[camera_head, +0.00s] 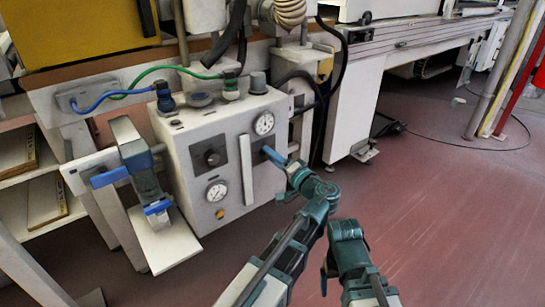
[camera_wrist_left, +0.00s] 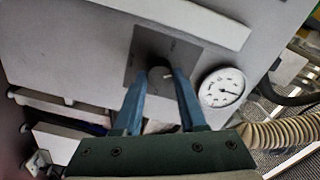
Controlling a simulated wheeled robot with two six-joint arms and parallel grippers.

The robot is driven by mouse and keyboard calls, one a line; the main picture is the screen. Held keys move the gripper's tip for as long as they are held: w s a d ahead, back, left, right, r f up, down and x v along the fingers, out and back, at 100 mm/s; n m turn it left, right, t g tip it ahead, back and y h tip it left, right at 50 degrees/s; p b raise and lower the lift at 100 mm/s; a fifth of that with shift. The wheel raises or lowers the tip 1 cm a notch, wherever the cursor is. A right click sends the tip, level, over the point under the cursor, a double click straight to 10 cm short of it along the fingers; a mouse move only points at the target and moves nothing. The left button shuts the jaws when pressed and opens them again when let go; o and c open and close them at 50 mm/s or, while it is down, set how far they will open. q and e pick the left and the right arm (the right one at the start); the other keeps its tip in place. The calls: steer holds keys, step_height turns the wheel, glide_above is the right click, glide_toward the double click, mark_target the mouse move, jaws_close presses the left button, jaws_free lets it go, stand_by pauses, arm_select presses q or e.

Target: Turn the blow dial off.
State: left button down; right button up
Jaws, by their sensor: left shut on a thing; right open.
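The light grey control box (camera_head: 184,205) carries a dark dial (camera_head: 211,157) on a square plate at left. A second dial on a dark plate is at the right of its front, mostly hidden by my left gripper (camera_head: 268,152) in the head view. In the left wrist view, my left gripper (camera_wrist_left: 160,90) is shut on this dial (camera_wrist_left: 159,72), one blue finger on each side. I cannot read the plate's lettering, so I cannot tell which dial is named blow. My right gripper (camera_head: 327,272) is low in the head view, away from the box, open and partly hidden.
Round gauges sit at the box's upper right (camera_head: 264,123) and lower left (camera_head: 217,191); one is close beside my left gripper (camera_wrist_left: 222,87). A blue-handled device (camera_head: 137,165) stands left of the box. Hoses run above. The red floor (camera_head: 450,220) at right is mostly clear.

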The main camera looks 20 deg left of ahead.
arm_select(q)
steer(key=shift+s+n, duration=0.1)
steer(key=shift+n, duration=4.5)
steer(key=shift+c, duration=2.4)
jaws_free()
